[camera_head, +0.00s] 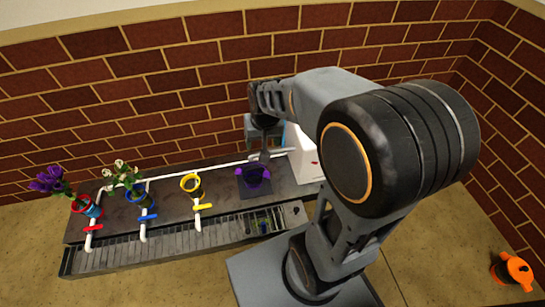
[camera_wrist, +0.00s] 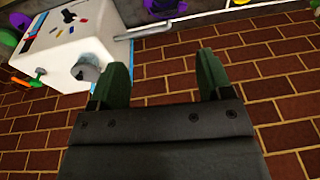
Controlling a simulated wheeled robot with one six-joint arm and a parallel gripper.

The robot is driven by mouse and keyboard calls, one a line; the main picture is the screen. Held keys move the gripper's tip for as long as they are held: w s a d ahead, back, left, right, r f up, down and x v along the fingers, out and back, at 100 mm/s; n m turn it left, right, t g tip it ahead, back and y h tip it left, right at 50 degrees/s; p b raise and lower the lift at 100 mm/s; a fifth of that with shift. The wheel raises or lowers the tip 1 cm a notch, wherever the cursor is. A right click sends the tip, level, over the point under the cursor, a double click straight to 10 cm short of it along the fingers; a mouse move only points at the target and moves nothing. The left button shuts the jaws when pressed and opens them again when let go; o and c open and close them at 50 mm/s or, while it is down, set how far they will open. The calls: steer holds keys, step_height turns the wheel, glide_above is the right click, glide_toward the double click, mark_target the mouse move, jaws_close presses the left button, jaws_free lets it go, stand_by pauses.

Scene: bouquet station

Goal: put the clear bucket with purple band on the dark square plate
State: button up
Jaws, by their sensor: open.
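The clear bucket with purple band (camera_head: 255,177) stands upright, looking dark inside, on the dark square plate (camera_head: 246,192) on the bench in the head view. Part of the plate is hidden under and behind the bucket. My gripper (camera_head: 265,155) is above and behind the bucket in the head view, apart from it as far as I can tell. In the wrist view my gripper (camera_wrist: 163,75) has its two green fingers spread with nothing between them, facing the brick wall. A purple shape at the wrist view's top edge is cut off.
A white box (camera_head: 304,155) stands right of the plate; it also shows in the wrist view (camera_wrist: 75,45). A yellow-banded bucket (camera_head: 193,187), a blue one with white flowers (camera_head: 142,194) and a red one with purple flowers (camera_head: 88,207) stand left. An orange pot (camera_head: 513,270) is at far right.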

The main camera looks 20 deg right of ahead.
steer(key=s+a+r+n, duration=0.1)
steer(key=s+r+n, duration=0.1)
steer(key=s, duration=0.7)
steer(key=shift+s+r+t, duration=0.3)
steer(key=shift+s+r, duration=0.1)
steer(key=shift+r, duration=0.3)
steer(key=shift+a, duration=0.1)
